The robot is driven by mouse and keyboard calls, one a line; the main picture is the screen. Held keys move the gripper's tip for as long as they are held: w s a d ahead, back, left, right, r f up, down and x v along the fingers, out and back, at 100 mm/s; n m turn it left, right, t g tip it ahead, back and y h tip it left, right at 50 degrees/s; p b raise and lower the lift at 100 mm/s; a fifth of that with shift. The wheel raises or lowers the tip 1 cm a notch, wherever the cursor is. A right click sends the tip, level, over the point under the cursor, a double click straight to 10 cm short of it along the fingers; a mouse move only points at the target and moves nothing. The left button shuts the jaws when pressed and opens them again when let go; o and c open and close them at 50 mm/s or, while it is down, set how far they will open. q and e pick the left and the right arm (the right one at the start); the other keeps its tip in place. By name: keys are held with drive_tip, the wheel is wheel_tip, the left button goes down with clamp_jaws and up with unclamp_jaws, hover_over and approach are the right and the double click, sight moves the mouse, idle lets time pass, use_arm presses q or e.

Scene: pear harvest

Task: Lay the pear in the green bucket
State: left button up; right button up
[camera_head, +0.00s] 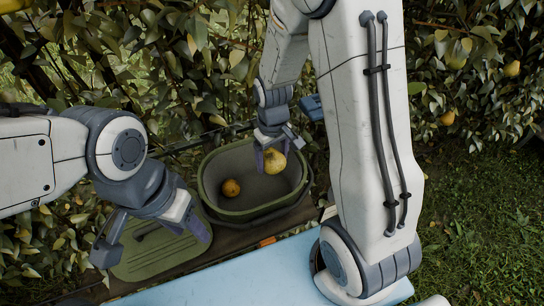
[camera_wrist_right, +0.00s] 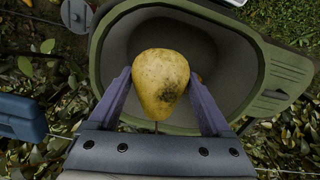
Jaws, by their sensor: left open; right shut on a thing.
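A yellow pear with a dark blotch (camera_wrist_right: 160,82) is held between the fingers of my right gripper (camera_wrist_right: 158,105), which is shut on it. In the head view the pear (camera_head: 274,161) and my right gripper (camera_head: 270,154) are over the green bucket (camera_head: 207,186), at its upper right part. The bucket's rim also shows in the right wrist view (camera_wrist_right: 262,75). A smaller orange-brown fruit (camera_head: 231,187) lies inside the bucket at the left. My left gripper (camera_head: 152,252) is open and empty, over a green lid-like panel left of the bucket.
A blue object (camera_head: 312,107) is behind the bucket, near the hedge. A pale blue surface (camera_head: 250,278) is in front. Leafy hedge with several pears stands behind, and grass lies at right.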

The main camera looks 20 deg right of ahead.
wheel_tip(320, 180, down, 2)
drive_tip(key=shift+f+b, duration=0.15)
drive_tip(key=shift+b, duration=0.55)
wheel_tip(320, 180, down, 15)
drive_tip(key=b, duration=1.1)
drive_tip(key=shift+f, duration=0.1)
drive_tip(key=shift+f, duration=0.35)
drive_tip(key=o, duration=1.4)
wheel_tip(320, 180, up, 10)
drive_tip(key=s+a+r+n+p, duration=0.1)
drive_tip(key=s+a+r, duration=0.3)
drive_tip(key=s, duration=0.2)
drive_tip(key=s+a+r+n+p, duration=0.1)
drive_tip(key=s+a+r+n, duration=0.1)
drive_tip(key=s+a+r, duration=0.2)
drive_tip(key=s+a+r+n+y+p, duration=0.1)
drive_tip(key=s+a+r, duration=0.3)
drive_tip(key=s, duration=0.4)
drive_tip(key=shift+s+a+r+n+p, duration=0.2)
drive_tip(key=shift+a+r+n+p, duration=0.1)
drive_tip(key=shift+a, duration=0.05)
